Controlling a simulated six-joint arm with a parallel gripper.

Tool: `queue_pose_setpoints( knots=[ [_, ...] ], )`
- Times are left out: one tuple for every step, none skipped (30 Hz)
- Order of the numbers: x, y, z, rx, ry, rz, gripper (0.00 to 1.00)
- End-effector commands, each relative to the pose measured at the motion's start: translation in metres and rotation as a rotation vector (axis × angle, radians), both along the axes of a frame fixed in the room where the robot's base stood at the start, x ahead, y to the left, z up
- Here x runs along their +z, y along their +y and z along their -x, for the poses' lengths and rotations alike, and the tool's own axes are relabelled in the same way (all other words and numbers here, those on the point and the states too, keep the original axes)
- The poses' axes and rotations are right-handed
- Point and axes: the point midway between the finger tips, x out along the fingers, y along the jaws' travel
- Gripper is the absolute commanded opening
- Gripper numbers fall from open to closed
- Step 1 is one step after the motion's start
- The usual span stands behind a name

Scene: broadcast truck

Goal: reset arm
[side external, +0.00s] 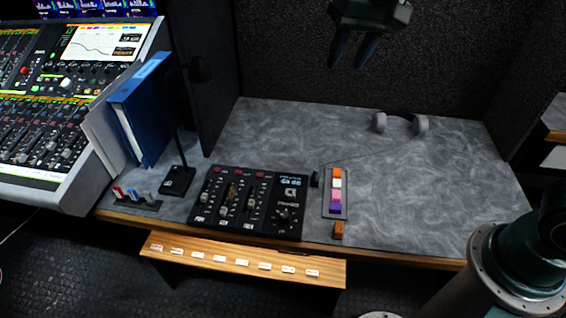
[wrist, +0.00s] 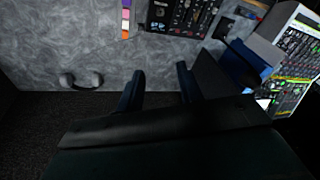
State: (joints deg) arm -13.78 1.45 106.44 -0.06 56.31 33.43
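My gripper (side external: 352,50) hangs high above the back of the grey desk (side external: 420,180), near the dark back wall. Its two dark blue fingers point down and stand apart, with nothing visible between them. In the wrist view, the gripper's fingers (wrist: 158,86) are also spread, with bare desk showing between them. The gripper touches nothing that I can see.
A small fader mixer (side external: 250,203), a strip of coloured blocks (side external: 336,192) with an orange block (side external: 338,230) in front, and headphones (side external: 400,123) lie on the desk. Blue binders (side external: 145,110), a lamp (side external: 180,170) and a large console (side external: 60,100) stand left. The desk's right side is clear.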

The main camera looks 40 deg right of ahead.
Motion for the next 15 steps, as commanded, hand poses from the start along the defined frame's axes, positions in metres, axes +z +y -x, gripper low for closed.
queue_pose_setpoints(
  knots=[
    [0.005,-0.008,0.012,0.012,-0.015,0.004,0.36],
    [0.007,-0.012,0.018,0.021,-0.023,0.007,0.36],
    [0.010,-0.018,0.026,0.034,-0.033,0.012,0.36],
    [0.011,-0.022,0.032,0.042,-0.040,0.016,0.36],
    [0.012,-0.026,0.038,0.053,-0.048,0.020,0.36],
    [0.014,-0.031,0.046,0.064,-0.057,0.025,0.36],
    [0.015,-0.034,0.053,0.073,-0.064,0.029,0.36],
    [0.016,-0.038,0.059,0.082,-0.071,0.034,0.36],
    [0.017,-0.042,0.068,0.094,-0.081,0.039,0.36],
    [0.016,-0.046,0.074,0.103,-0.087,0.045,0.36],
    [0.017,-0.049,0.081,0.112,-0.094,0.049,0.36],
    [0.017,-0.053,0.089,0.124,-0.104,0.057,0.36],
    [0.017,-0.056,0.096,0.133,-0.111,0.062,0.36],
    [0.016,-0.059,0.102,0.142,-0.119,0.067,0.36],
    [0.015,-0.063,0.110,0.154,-0.128,0.074,0.36]
  ],
)
